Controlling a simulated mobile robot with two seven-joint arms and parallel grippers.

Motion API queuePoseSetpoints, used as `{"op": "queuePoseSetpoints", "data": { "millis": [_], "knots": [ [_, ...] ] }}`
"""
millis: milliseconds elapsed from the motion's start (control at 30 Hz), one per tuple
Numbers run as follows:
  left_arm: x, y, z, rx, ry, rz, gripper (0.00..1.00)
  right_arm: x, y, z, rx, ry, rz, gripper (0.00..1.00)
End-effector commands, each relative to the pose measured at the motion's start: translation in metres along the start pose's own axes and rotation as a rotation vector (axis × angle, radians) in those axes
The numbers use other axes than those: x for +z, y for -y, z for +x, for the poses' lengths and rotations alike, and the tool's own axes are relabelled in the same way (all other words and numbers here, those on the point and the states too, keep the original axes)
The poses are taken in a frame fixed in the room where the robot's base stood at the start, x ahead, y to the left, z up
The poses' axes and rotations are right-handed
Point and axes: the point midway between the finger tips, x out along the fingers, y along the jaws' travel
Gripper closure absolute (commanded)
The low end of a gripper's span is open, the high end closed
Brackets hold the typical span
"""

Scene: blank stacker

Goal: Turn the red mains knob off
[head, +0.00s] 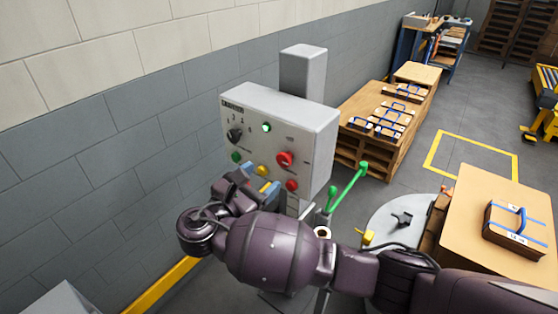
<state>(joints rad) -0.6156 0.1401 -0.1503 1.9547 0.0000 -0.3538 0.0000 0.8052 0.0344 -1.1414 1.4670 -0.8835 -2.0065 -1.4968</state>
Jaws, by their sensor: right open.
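A grey control box (312,122) on a post faces me. A larger red knob (285,159) sits at the right of its front face and looks like the mains knob. I cannot read its setting. A smaller red button (292,185) is just below it. My right gripper (258,181) is open, with bluish fingers below the box's lower left front. It is below and left of the red knob, apart from it, and nothing shows between its fingers. My left gripper is not in view.
The box also carries a black selector (235,135), a lit green lamp (266,127), a green button (236,157) and a yellow button (262,170). Green handles (347,187) stand right of the box.

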Motion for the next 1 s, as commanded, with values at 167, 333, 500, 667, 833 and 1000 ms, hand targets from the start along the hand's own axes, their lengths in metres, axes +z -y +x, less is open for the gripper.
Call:
{"op": "queuePoseSetpoints", "data": {
  "millis": [167,333,500,667,833,1000],
  "knots": [
    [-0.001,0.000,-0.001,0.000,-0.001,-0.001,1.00,0.001,0.000,0.031,0.001,0.006,-0.002,0.33],
    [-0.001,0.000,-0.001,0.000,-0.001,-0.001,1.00,0.001,0.000,0.052,0.000,0.004,-0.001,0.33],
    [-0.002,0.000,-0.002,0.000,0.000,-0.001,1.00,0.000,0.000,0.069,0.001,0.002,-0.001,0.33],
    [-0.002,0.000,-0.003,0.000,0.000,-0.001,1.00,0.000,0.000,0.076,0.000,0.000,0.000,0.33],
    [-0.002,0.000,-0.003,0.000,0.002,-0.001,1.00,-0.001,0.000,0.077,0.000,-0.001,0.000,0.33],
    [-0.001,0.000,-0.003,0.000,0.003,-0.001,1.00,-0.001,0.000,0.076,0.000,-0.001,0.000,0.44]
  ]
}}
